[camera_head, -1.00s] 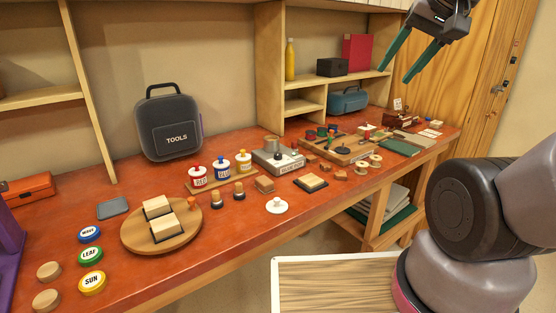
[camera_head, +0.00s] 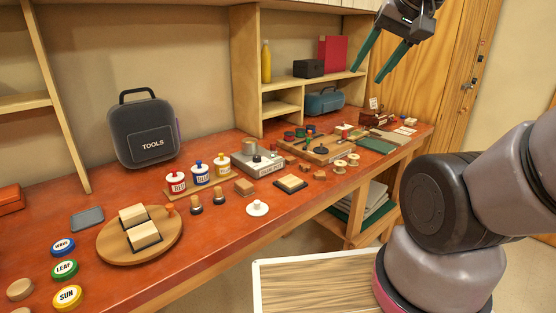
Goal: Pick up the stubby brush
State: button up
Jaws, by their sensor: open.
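No item is clearly identifiable as the stubby brush at this size. Two short items with pale tops and dark lower parts, one at the left (camera_head: 196,204) and one at the right (camera_head: 218,193), stand on the red bench (camera_head: 225,235) in front of the paint jars; I cannot tell whether either is a brush. My gripper (camera_head: 368,76) is high at the upper right, in front of the shelves. Its two green fingers are spread and empty, well above and apart from the bench items.
A round wooden board (camera_head: 107,249) with two blocks lies at left, near lidded tins (camera_head: 65,268). Labelled jars (camera_head: 200,174), a grey device (camera_head: 249,162) and a white knobbed disc (camera_head: 257,208) crowd the middle. A tools case (camera_head: 144,130) stands behind. The front strip is fairly clear.

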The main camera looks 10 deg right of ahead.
aim_at(273, 148)
jog(key=i+l+u, duration=0.4)
jog(key=l, duration=0.15)
jog(key=i+l+u, duration=0.35)
jog(key=l, duration=0.3)
jog(key=i+l+u, duration=0.2)
jog(key=l, duration=0.15)
jog(key=l+u, duration=0.2)
jog(key=l, duration=0.2)
